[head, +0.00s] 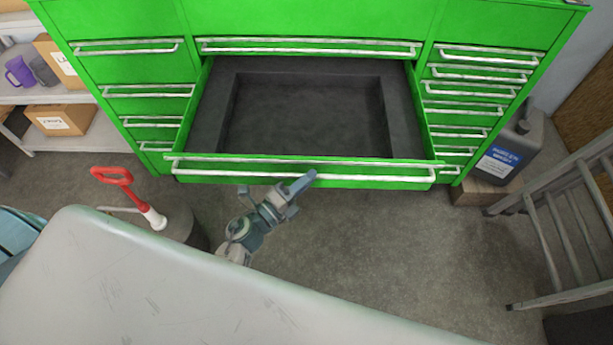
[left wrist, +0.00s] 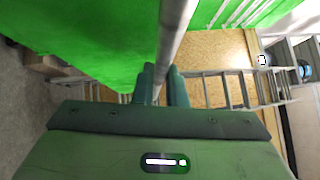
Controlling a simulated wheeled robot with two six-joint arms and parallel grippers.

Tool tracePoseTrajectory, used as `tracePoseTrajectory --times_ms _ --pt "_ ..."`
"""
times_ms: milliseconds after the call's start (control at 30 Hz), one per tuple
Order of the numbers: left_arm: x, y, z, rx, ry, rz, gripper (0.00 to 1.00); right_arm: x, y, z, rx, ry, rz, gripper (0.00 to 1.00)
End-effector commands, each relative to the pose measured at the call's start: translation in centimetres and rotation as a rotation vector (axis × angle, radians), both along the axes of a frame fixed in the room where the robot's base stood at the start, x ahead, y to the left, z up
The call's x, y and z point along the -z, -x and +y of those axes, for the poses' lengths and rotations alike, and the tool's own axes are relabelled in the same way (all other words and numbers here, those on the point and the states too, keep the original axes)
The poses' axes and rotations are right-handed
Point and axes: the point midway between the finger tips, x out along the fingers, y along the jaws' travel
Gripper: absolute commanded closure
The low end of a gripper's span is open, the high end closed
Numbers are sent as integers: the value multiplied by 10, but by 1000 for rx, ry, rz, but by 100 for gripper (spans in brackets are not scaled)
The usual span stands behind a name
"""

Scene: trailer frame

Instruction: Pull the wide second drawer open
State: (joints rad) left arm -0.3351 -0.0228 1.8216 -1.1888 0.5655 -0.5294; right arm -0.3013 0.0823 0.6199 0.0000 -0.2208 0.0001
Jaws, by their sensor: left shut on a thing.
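The wide drawer (head: 310,110) of the green cabinet (head: 320,18) stands pulled well out, and its dark grey lined inside looks empty. Its long silver handle (head: 380,176) runs across the drawer front. My left gripper (head: 302,184) is at the middle of this handle, shut on it. In the left wrist view the handle (left wrist: 174,40) passes between the two fingers of my left gripper (left wrist: 162,82). My right gripper is not in view.
A pale worn surface (head: 150,280) fills the lower left. A red-handled tool (head: 113,176) stands beside it. A ladder (head: 560,220) and a dark jug (head: 513,145) are at the right. Shelves with boxes (head: 60,120) are at the left. Open floor (head: 400,250) lies before the drawer.

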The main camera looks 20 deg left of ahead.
Motion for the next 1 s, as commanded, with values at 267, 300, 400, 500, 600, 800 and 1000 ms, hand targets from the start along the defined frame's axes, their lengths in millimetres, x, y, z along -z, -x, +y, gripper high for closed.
tracePoseTrajectory --times_ms 267,300,400,500,600,800,1000 --pt "1 0 0 0 0 1 67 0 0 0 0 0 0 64" --pt "1 0 0 0 0 1 67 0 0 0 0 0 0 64" --pt "0 0 0 0 0 1 67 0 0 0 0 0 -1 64" --pt "2 2 1 0 0 1 67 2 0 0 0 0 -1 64" --pt "6 11 6 0 -1 3 67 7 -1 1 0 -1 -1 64" --pt "14 45 25 2 -2 4 67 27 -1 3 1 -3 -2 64" --pt "18 77 43 2 -3 2 67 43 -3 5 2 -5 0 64"
